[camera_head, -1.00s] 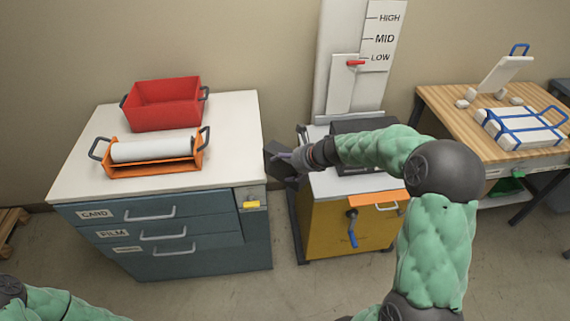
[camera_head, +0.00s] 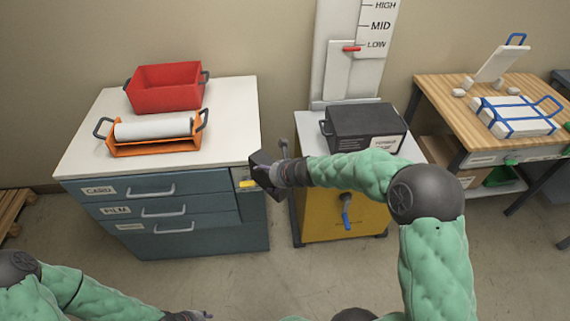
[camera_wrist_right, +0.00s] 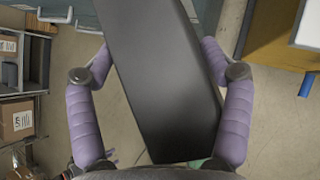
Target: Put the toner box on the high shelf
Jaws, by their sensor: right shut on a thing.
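My right gripper (camera_head: 272,172) is shut on a dark grey box, which I take for the toner box (camera_head: 262,177), in front of the gap between the drawer cabinet and the yellow cabinet. In the right wrist view the box (camera_wrist_right: 160,75) is long and plain, between two purple fingers; no label shows. A white upright panel (camera_head: 350,70) marked HIGH, MID and LOW stands behind the yellow cabinet, its red pointer (camera_head: 352,49) by LOW. I cannot tell which surface is the high shelf. My left gripper (camera_head: 188,316) shows only partly at the bottom edge.
The drawer cabinet (camera_head: 220,125) bears a red bin (camera_head: 166,88) and an orange roll holder (camera_head: 155,136). A wooden table (camera_head: 450,100) stands right. Floor in front is clear.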

